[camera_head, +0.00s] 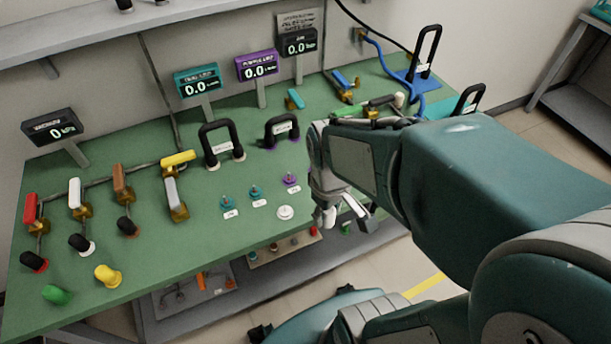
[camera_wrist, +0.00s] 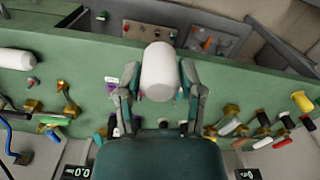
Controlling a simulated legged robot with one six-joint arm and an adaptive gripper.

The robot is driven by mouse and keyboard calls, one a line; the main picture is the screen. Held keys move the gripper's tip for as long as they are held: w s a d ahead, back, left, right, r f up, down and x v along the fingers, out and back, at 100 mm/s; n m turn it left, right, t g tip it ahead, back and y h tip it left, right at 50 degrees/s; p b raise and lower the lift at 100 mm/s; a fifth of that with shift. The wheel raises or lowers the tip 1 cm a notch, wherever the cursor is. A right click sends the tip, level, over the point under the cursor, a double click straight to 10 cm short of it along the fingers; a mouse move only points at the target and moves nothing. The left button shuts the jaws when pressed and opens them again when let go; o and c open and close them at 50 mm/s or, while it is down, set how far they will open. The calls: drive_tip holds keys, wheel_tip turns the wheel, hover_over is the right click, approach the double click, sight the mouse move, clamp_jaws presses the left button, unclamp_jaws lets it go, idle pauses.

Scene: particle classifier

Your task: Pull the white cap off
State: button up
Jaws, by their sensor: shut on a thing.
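A white cap (camera_wrist: 158,72) with a smooth rounded cylinder shape sits between the two fingers of my gripper (camera_wrist: 158,85) in the wrist view. My gripper is shut on it, one finger on each side. In the head view my gripper (camera_head: 342,208) is at the front edge of the green table, and part of the white cap (camera_head: 328,216) shows below it. A round white fitting (camera_head: 285,212) stands on the table just left of my gripper. I cannot tell what lies directly under the cap.
Small teal and purple posts (camera_head: 255,193) stand left of my gripper. Black handles (camera_head: 219,147), several valves (camera_head: 175,195) and display boxes (camera_head: 197,82) fill the green table (camera_head: 110,245). A yellow cap (camera_head: 108,275) and green cap (camera_head: 57,294) lie at the front left. A lower shelf (camera_head: 225,310) holds tools.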

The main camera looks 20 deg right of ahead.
idle(0.3)
drive_tip(key=shift+r, duration=2.35)
drive_tip(key=shift+r, duration=1.5)
